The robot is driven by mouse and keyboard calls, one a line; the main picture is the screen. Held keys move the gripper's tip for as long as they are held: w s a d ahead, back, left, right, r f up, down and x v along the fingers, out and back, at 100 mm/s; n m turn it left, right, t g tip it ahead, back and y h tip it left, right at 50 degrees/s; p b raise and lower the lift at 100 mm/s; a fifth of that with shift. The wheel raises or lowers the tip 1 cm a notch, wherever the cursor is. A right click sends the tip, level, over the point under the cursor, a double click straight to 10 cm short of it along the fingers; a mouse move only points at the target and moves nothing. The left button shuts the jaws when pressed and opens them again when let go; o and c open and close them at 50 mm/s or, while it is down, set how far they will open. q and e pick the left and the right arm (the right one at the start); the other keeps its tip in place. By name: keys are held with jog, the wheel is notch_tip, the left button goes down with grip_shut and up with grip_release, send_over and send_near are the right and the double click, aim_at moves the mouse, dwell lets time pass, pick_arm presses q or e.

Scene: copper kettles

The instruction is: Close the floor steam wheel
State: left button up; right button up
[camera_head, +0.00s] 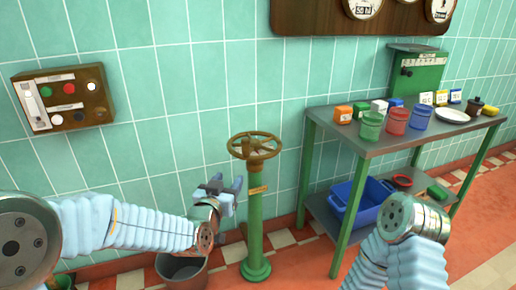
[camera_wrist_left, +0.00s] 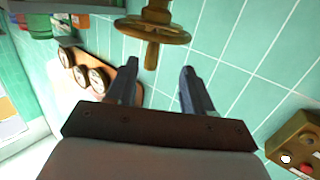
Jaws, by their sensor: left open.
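The floor steam wheel (camera_head: 254,146) is a brass-coloured handwheel on top of a green floor pillar (camera_head: 256,220) with a small yellow plate. My left gripper (camera_head: 228,188) is open and empty, just left of the pillar and lower than the wheel. In the left wrist view the wheel (camera_wrist_left: 152,32) shows beyond and between the two open fingers (camera_wrist_left: 158,70), apart from them. Part of the wheel is cut off at the top of that view. My right arm shows at the lower right of the head view, but its gripper is out of view.
A grey table (camera_head: 365,146) with coloured canisters and boxes stands right of the pillar. A blue crate (camera_head: 350,203) is on its lower shelf. A control box (camera_head: 64,98) is on the wall at left. A bucket (camera_head: 182,270) stands on the floor below my left arm.

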aim_at(244, 148)
pick_arm(q)
jog(key=shift+t, duration=0.5)
jog(key=w+d+r+p, duration=0.1)
jog(key=w, duration=0.3)
jog(key=w+d+r, duration=0.1)
jog(key=w+d, duration=0.1)
jog(key=w, duration=0.2)
jog(key=w+d+r+p, duration=0.1)
jog(key=w+d, duration=0.1)
jog(key=w, duration=0.3)
jog(key=shift+w+r+p, duration=0.1)
jog(key=shift+r+p, duration=0.1)
jog(key=shift+p, duration=0.1)
jog(key=shift+c, duration=0.4)
grip_shut()
